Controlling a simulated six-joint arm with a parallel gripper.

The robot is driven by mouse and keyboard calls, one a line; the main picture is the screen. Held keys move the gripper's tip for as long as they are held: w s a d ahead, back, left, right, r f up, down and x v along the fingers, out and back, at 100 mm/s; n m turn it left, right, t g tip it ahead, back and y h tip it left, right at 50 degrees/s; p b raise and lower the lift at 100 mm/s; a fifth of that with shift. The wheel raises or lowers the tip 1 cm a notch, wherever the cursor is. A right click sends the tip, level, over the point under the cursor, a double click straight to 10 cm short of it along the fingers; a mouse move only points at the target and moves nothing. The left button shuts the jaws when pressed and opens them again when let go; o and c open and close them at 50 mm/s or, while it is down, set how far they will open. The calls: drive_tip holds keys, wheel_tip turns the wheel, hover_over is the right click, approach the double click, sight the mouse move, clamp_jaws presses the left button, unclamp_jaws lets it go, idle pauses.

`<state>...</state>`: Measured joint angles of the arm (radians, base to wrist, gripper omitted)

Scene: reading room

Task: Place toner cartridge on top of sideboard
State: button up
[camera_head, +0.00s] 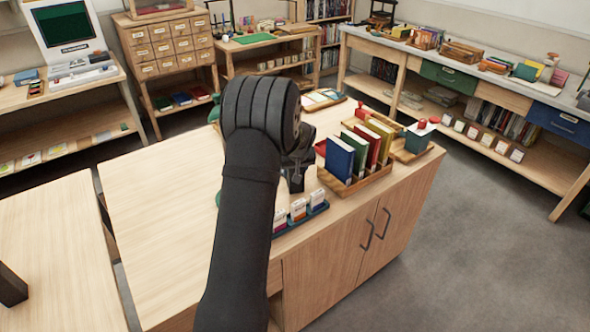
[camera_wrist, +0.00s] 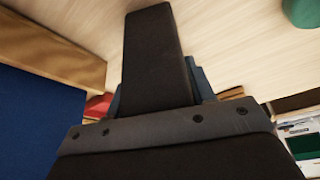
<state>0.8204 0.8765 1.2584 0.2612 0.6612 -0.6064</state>
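I cannot make out a toner cartridge for certain in either view. A wooden cabinet with two doors (camera_head: 345,245), which looks like the sideboard, stands in the middle of the head view. My gripper (camera_head: 297,182) is low over its top, just left of a rack of upright books, and is partly hidden by my dark arm. In the wrist view a dark gripper part (camera_wrist: 155,60) fills the middle, with pale wood beyond it. Dark blue edges (camera_wrist: 203,78) show behind it, too covered to name. Whether the fingers are open or shut does not show.
A blue book (camera_head: 338,158) stands in the wooden rack (camera_head: 362,188), close to my gripper. A blue tray (camera_head: 315,212) of small boxes sits at the front edge. The cabinet top left of my arm (camera_head: 165,220) is clear. A green item (camera_wrist: 302,12) shows in the wrist view.

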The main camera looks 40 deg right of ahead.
drive_tip(key=o, duration=0.4)
drive_tip(key=shift+r, duration=0.1)
drive_tip(key=v, duration=1.2)
drive_tip(key=x, duration=1.2)
drive_tip(key=shift+r, duration=2)
